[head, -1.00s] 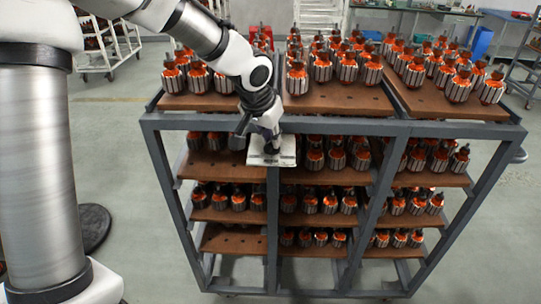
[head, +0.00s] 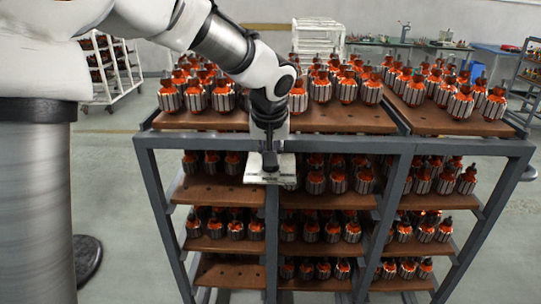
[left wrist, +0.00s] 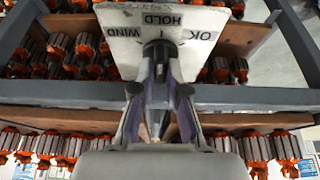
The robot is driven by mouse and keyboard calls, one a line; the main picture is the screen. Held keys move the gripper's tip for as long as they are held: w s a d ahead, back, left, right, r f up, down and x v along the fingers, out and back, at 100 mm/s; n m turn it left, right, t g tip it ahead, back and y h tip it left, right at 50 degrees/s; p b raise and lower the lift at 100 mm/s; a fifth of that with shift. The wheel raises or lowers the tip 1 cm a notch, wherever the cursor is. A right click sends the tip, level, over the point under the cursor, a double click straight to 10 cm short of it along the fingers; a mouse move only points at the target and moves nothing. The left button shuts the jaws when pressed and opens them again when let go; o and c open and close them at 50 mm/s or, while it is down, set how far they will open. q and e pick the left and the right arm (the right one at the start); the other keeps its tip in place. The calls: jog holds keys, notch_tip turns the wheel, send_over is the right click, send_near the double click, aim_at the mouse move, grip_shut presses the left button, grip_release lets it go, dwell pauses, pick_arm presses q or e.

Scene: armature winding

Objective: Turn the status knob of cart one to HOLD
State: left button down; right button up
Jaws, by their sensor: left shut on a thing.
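The status plate (left wrist: 120,58) is a pale panel on the front of the cart (head: 345,141), labelled WIND, HOLD and OK, upside down in the left wrist view. It also shows in the head view (head: 255,178). The dark knob (left wrist: 153,46) sits at the plate's middle, below the HOLD label (left wrist: 160,19) in that view. My left gripper (left wrist: 160,62) is shut on the knob; in the head view the gripper (head: 270,158) points down at the plate. The fingers cover most of the knob, so I cannot tell where it points. My right gripper is not in view.
The cart has several brown shelves (head: 222,190) filled with orange and silver armatures (head: 198,98). Its grey posts (head: 272,240) stand close to the plate. A white rack (head: 318,36) stands behind.

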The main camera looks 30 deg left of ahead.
pick_arm(q)
jog(key=shift+w+r, duration=0.1)
jog(key=shift+r, duration=0.05)
jog(key=c, duration=1.2)
grip_release()
notch_tip(320, 180, up, 10)
jog(key=shift+f, duration=0.1)
